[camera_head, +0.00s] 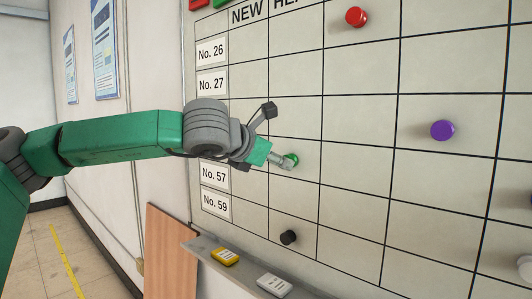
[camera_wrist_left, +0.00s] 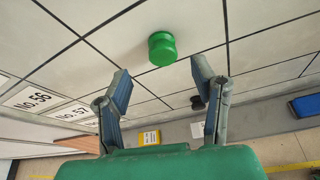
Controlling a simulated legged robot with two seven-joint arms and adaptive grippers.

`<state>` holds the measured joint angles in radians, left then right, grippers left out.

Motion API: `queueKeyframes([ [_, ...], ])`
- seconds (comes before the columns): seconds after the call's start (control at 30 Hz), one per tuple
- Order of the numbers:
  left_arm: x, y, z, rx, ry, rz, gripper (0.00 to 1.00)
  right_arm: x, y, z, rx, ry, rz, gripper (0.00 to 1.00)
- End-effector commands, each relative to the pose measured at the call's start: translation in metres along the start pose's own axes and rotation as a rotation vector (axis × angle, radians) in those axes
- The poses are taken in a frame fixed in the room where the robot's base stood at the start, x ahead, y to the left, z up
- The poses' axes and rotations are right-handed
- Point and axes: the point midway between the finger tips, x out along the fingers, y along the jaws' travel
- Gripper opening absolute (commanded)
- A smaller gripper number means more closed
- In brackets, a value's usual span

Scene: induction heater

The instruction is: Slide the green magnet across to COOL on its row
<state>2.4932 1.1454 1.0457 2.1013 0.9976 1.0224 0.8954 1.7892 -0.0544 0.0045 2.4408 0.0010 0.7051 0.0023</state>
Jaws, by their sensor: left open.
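The green magnet (camera_head: 292,159) is on the whiteboard (camera_head: 350,180), in the second column after the row labels, under a heading that starts "HEA". My left gripper (camera_head: 281,160) is right at it in the head view, partly covering it. In the left wrist view the round green magnet (camera_wrist_left: 162,49) shows just beyond and between the tips of my open left gripper (camera_wrist_left: 160,74), with nothing held. The label No. 56 (camera_wrist_left: 30,99) shows above No. 57 in that view. My arm hides part of the row labels in the head view. The COOL heading is out of view. My right gripper is not in view.
A red magnet (camera_head: 356,17), a purple magnet (camera_head: 442,130) and a black magnet (camera_head: 289,237) sit in other cells. A ledge (camera_head: 205,254) below the board carries a yellow item (camera_head: 225,256) and a white item (camera_head: 274,285). The cells just right of the green magnet look clear.

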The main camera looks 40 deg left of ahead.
Motion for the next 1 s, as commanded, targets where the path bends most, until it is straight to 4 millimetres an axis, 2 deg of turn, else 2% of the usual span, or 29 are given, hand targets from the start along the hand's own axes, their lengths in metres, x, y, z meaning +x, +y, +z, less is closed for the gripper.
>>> queueKeyframes([
  [0.1, 0.021, -0.002, 0.001, 0.004, 0.002, 0.000, 0.52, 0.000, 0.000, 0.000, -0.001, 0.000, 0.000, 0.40],
  [0.3, 0.041, -0.007, 0.004, 0.008, 0.000, 0.001, 0.52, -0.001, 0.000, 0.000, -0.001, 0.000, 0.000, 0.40],
  [0.67, 0.048, -0.002, 0.001, 0.002, -0.001, 0.000, 0.52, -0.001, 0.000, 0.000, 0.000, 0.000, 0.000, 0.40],
  [0.7, 0.048, -0.002, 0.001, 0.002, -0.001, 0.000, 0.49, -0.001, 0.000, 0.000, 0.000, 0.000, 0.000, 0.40],
  [0.83, 0.048, -0.001, 0.001, 0.003, -0.001, 0.000, 0.03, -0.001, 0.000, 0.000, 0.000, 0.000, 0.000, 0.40],
  [1.0, 0.047, -0.003, 0.002, 0.004, -0.001, 0.000, 0.01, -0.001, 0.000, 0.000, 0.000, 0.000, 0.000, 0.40],
])
